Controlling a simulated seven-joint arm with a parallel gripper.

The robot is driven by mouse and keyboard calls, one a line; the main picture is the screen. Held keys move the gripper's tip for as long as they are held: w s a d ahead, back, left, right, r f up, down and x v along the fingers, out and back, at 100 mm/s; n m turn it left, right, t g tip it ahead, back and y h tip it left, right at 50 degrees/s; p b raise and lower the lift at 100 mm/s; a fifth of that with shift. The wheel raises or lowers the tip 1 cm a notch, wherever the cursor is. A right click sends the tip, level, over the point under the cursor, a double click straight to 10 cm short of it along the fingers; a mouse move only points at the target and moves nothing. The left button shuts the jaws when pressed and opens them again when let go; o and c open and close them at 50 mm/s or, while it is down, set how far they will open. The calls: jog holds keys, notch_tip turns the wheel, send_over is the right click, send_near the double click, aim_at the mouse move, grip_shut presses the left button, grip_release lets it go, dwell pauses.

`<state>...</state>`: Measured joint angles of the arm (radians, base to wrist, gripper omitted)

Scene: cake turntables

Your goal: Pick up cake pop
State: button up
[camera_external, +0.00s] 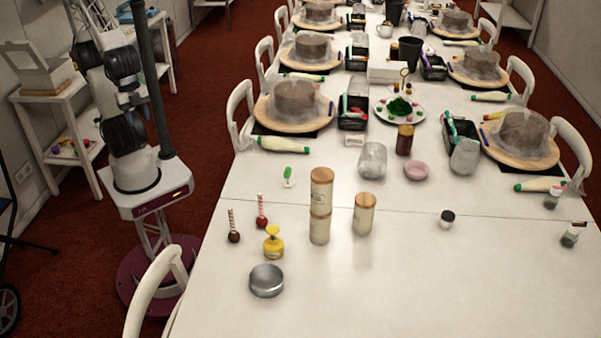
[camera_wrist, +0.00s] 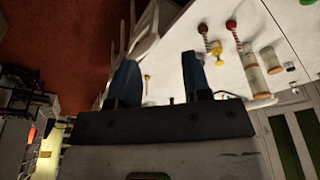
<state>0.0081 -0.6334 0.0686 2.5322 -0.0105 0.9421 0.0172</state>
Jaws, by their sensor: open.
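Two cake pops with striped sticks stand on the white table. The dark brown cake pop (camera_external: 234,237) is at the left in the external view, and the red cake pop (camera_external: 262,223) is just behind it to the right. Their heads are down and their sticks point up. In the wrist view the red cake pop (camera_wrist: 231,25) and the brown cake pop (camera_wrist: 202,29) are small, near the top right. My gripper (camera_wrist: 158,62) is open and empty, well apart from both. In the external view my arm stands left of the table, and my gripper cannot be made out there.
A yellow bottle (camera_external: 273,244) stands right beside the cake pops, with a round metal tin (camera_external: 266,281) in front. Tall wooden-lidded containers (camera_external: 320,210) stand to the right. A white chair (camera_external: 158,285) is at the near left. The table's front right is clear.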

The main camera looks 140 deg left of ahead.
jog(key=w+d+f+n+t, duration=0.1)
jog(key=w+f+t, duration=0.35)
jog(key=w, duration=0.75)
jog(key=n+t+y, duration=0.6)
jog(key=t+y, duration=0.1)
jog(key=y, duration=0.3)
send_over(232, 225)
jog(key=v, duration=0.6)
notch_tip(232, 225, down, 22)
jog(key=shift+s+a+f+t+y, duration=0.2)
jog(key=shift+s+t+y, duration=0.05)
jog(key=shift+t+y, duration=0.1)
jog(key=shift+w, duration=0.1)
jog(key=shift+x, duration=1.25)
jog(key=shift+w+a, duration=0.1)
jog(key=shift+a, duration=0.05)
